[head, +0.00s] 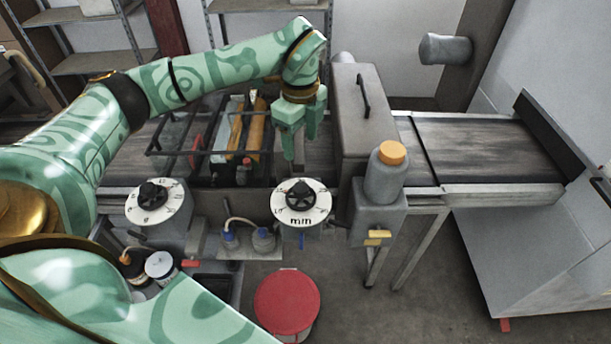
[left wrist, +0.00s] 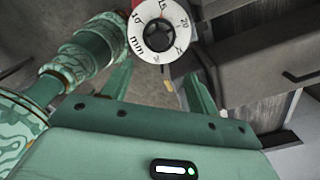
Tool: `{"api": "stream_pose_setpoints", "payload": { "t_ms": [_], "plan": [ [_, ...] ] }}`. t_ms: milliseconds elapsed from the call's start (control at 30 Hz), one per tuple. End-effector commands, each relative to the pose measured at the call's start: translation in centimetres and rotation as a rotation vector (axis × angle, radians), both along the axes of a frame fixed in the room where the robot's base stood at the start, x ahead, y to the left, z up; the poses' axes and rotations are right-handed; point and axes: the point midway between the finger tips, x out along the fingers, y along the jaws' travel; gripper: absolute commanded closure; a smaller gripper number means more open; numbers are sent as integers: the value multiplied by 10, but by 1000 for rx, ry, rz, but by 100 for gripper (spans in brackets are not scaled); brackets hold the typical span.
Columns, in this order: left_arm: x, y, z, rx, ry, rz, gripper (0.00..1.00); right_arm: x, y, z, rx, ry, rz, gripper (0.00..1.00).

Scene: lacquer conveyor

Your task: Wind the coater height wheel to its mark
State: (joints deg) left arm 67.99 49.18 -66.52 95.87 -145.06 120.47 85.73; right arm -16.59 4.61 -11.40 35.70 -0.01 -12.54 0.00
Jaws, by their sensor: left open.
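The height wheel is a black knob (head: 300,193) on a white dial (head: 301,218) marked "mm", at the conveyor's front edge in the head view. In the left wrist view the same dial (left wrist: 141,18) shows at the top, with numbers such as 10, 15 and 20 and its black knob (left wrist: 160,40) in the middle. My left gripper (head: 300,148) is open and empty, fingers pointing down, above and behind the dial and apart from it. In the left wrist view its fingers (left wrist: 163,86) stand below the dial. Which number lines up with a mark cannot be read. My right gripper is out of view.
A second white dial (head: 146,215) stands to the left. A grey bottle with an orange cap (head: 386,180) and a grey housing (head: 363,120) stand close on the right.

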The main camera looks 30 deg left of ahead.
Motion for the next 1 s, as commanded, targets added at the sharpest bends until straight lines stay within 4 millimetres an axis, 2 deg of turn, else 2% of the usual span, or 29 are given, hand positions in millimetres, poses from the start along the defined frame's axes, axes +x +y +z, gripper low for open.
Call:
{"api": "stream_pose_setpoints", "payload": {
  "t_ms": [100, 200, 400, 500, 700, 1000],
  "plan": [
    [-2, 0, -28, 0, 7, 0, 41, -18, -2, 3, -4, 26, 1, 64],
    [-2, -1, -54, -1, 7, -1, 41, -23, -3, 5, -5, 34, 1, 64],
    [-1, -1, -103, -1, 5, 0, 41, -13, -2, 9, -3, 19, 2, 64],
    [-1, -1, -121, -2, 4, 0, 41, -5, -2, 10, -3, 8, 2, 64],
    [-1, -1, -140, -2, 1, -1, 41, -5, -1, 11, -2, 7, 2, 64],
    [0, 0, -143, -1, 0, -2, 41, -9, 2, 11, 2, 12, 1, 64]
  ]
}}
